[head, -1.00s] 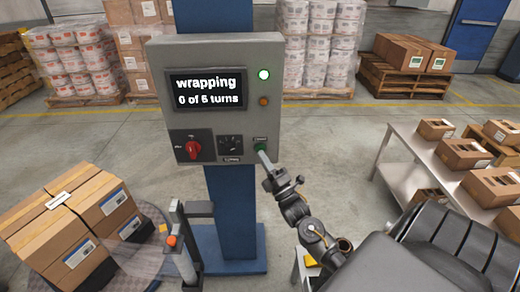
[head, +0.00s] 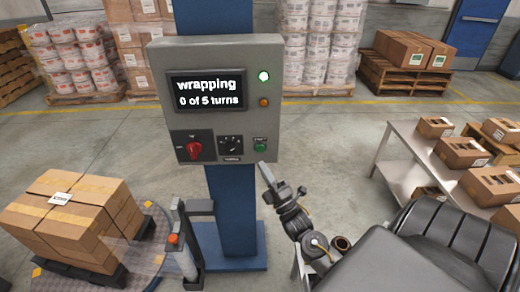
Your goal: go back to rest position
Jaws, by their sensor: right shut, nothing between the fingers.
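My right gripper (head: 263,165) is shut and empty. It sits just below and in front of the lower right corner of the grey control panel (head: 271,110), apart from the green button (head: 260,147). The panel's screen (head: 205,91) reads "wrapping 0 of 5 turns". A green lamp (head: 264,76) is lit at its upper right. A red rotary switch (head: 193,149) and a black dial (head: 231,145) sit in the lower row. My left gripper is not in view.
Boxes (head: 75,215) stand on a round turntable (head: 152,262) at lower left, beside a wrapping post (head: 185,250). A blue column (head: 232,200) carries the panel. Wrapped pallets line the back.

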